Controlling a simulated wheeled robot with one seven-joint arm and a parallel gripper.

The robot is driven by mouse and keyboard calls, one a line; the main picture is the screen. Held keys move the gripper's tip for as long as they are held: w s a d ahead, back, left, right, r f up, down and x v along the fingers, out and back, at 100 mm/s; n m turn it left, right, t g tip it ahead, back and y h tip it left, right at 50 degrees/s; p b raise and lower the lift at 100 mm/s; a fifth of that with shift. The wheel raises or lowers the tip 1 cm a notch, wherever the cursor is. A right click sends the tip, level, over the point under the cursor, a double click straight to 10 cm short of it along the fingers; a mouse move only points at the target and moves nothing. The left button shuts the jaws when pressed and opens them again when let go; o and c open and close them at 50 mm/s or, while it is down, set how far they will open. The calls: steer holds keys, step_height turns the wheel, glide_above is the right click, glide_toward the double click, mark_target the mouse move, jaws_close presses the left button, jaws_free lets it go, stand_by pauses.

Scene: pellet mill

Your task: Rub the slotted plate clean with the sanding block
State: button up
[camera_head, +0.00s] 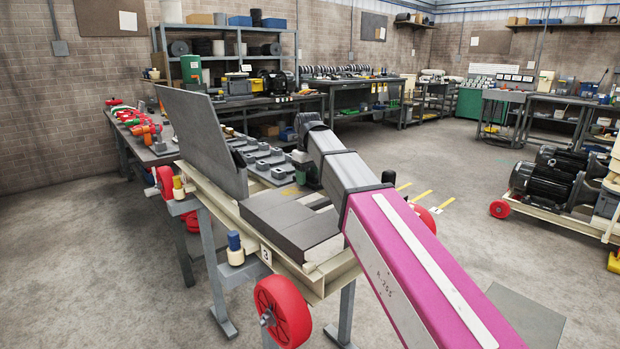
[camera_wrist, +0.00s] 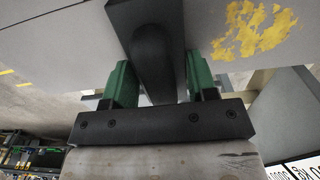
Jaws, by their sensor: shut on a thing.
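My gripper (camera_wrist: 157,80) is shut on the dark handle of the sanding block (camera_wrist: 145,18), with a green finger on each side of it. The block lies over or against a broad grey plate surface (camera_wrist: 50,45) in the wrist view; I cannot tell if they touch. A yellow patch (camera_wrist: 255,35) marks this surface to the right of the block. In the head view, an upright grey plate (camera_head: 205,140) on a cream-framed cart looks like the same plate. My pink arm reaches across the cart there and mostly hides the gripper. No slot shows clearly.
The cart (camera_head: 345,270) has red wheels and flat grey slabs (camera_head: 275,218) beside the upright plate. A bench with tools (camera_head: 160,150) stands behind on the left. Another cart with black motors (camera_head: 545,180) stands at right. Open floor lies between.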

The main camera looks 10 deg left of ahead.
steer(key=shift+w+a, duration=0.9)
steer(key=shift+a, duration=0.1)
steer(key=shift+s+d, duration=0.15)
steer(key=shift+s, duration=0.55)
steer(key=shift+s+d, duration=0.15)
steer(key=shift+s, duration=0.55)
steer(key=shift+w, duration=0.15)
steer(key=shift+a, duration=0.1)
steer(key=shift+a, duration=1.25)
